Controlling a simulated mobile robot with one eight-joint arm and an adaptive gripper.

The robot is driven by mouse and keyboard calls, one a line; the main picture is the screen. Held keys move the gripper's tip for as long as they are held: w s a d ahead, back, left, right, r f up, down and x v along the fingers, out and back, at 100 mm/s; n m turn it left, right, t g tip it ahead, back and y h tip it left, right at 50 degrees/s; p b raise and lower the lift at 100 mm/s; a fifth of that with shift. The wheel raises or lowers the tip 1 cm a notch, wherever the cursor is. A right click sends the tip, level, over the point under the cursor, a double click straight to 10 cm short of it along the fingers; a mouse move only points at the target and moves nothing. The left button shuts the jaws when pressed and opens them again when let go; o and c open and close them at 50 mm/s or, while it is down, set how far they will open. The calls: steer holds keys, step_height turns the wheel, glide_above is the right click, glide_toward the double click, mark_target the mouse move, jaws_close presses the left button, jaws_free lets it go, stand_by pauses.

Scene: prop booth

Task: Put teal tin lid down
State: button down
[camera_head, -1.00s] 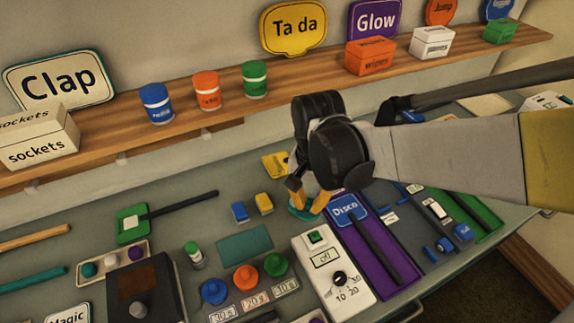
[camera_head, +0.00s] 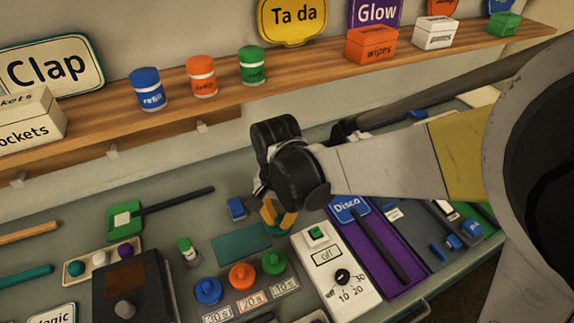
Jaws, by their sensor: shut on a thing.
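My gripper (camera_head: 276,217), with orange fingertips, is shut on the teal tin lid (camera_head: 283,230). Only a thin teal edge of the lid shows below the fingertips; my gripper hides the rest. The lid is low over the grey counter, by the right end of a flat teal rectangle (camera_head: 236,247). I cannot tell whether the lid touches the surface.
Blue, orange and green knobs (camera_head: 242,276) stand in front of the teal rectangle. A white timer box (camera_head: 327,258) and a purple tray (camera_head: 404,276) are to the right. A blue block (camera_head: 236,208) lies behind the rectangle. A wooden shelf (camera_head: 110,117) runs above.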

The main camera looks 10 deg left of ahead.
mark_target(279, 219)
steer(key=shift+f+b, duration=0.45)
steer(key=shift+f, duration=0.15)
steer(key=c, duration=1.5)
jaws_free()
step_height(279, 219, up, 13)
steer(key=p, duration=0.6)
steer(key=s+d+r+n+t, duration=0.1)
steer(key=d+r+t, duration=0.1)
steer(key=d, duration=0.6)
steer(key=s+d+r+t, duration=0.2)
steer(key=d, duration=0.7)
steer(key=s+d+r+n+t, duration=0.1)
steer(key=s+d+t, duration=0.1)
steer(key=d, duration=0.6)
steer(key=shift+s+d+r+n+t, duration=0.3)
steer(key=shift+r+t, duration=0.1)
steer(key=shift+t, duration=0.2)
